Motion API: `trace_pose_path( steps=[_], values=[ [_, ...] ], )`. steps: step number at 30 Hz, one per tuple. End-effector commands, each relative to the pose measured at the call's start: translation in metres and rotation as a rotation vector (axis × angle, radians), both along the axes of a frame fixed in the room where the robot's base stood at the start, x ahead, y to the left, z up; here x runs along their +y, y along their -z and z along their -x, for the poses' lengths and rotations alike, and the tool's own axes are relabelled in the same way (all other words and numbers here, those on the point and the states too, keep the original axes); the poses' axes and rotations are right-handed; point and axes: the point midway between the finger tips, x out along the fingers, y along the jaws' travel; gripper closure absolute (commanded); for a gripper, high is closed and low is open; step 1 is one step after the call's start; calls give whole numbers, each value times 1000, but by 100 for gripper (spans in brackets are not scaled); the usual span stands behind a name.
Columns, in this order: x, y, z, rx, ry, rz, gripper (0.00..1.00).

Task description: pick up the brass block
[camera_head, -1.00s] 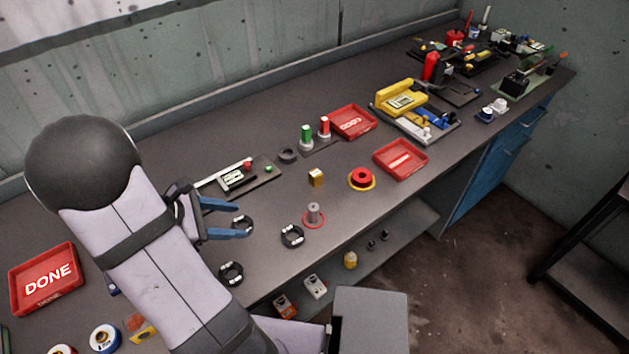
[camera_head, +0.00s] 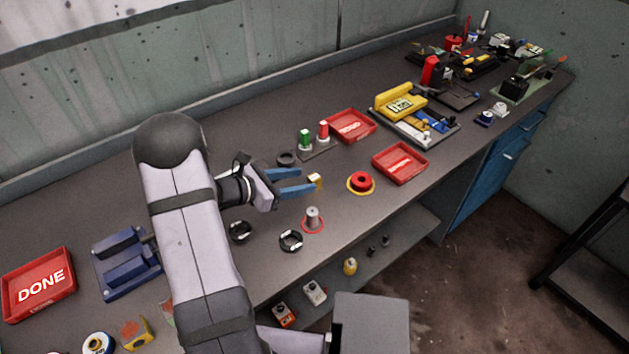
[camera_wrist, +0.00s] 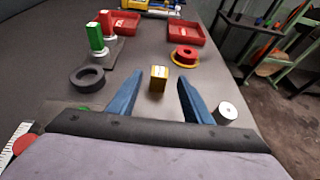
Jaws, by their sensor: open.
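The brass block (camera_head: 315,180) is a small gold cube on the dark bench. In the wrist view the block (camera_wrist: 158,77) stands upright just past the fingertips, roughly midway across the gap. My gripper (camera_head: 302,182) has two blue fingers and is open and empty. Its fingers (camera_wrist: 155,84) lie to the left and right of the block's line in the wrist view, apart from it. In the head view a fingertip covers the block's lower part.
A grey metal cylinder (camera_head: 312,219) stands close to the right finger. A red ring on a yellow disc (camera_head: 361,183), a dark ring (camera_head: 286,159) and green and red pegs (camera_head: 305,139) are nearby. Red trays (camera_head: 400,163) stand beyond.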

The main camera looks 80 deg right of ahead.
Motion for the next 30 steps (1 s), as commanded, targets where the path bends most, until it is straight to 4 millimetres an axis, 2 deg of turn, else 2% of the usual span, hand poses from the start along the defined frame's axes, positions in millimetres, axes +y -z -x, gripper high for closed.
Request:
trace_pose_path(
  steps=[5, 16, 26, 29, 30],
  values=[
    [-3, 1, 3, 1, 0, -1, 55],
    [-29, 16, 31, 0, 1, 0, 55],
    [-33, 19, 35, -2, -1, 1, 55],
    [-33, 19, 35, -2, -1, 0, 74],
    [-33, 19, 35, -2, -1, 0, 83]
  ],
)
